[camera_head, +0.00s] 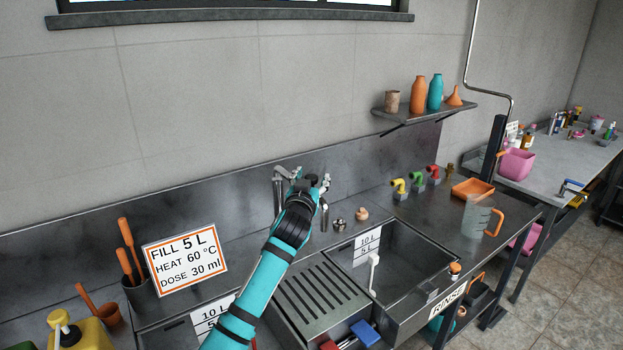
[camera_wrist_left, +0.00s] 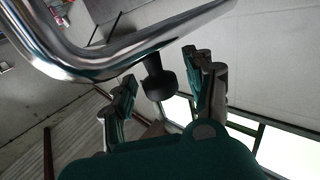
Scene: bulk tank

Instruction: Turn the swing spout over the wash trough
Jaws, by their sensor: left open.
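The chrome swing spout (camera_head: 278,190) is at the back wall behind the counter, with a bent end pointing down on its left side. In the left wrist view its bent chrome pipe (camera_wrist_left: 90,60) crosses close in front of the camera. My left gripper (camera_head: 318,182) is at the tap, its fingers apart. In the left wrist view, a dark rounded knob (camera_wrist_left: 158,85) shows between the open fingers (camera_wrist_left: 163,82); I cannot tell whether they touch it. The left trough (camera_head: 190,335) is partly hidden by my arm. The right trough (camera_head: 400,252) bears a RINSE label. My right gripper is not in view.
A ribbed drainboard (camera_head: 318,292) lies between the troughs. A sign (camera_head: 186,260) and a pot of orange-handled tools (camera_head: 140,295) stand left of my arm. Coloured valves (camera_head: 415,185) and a clear jug (camera_head: 474,218) stand right. A shelf (camera_head: 425,108) holds bottles.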

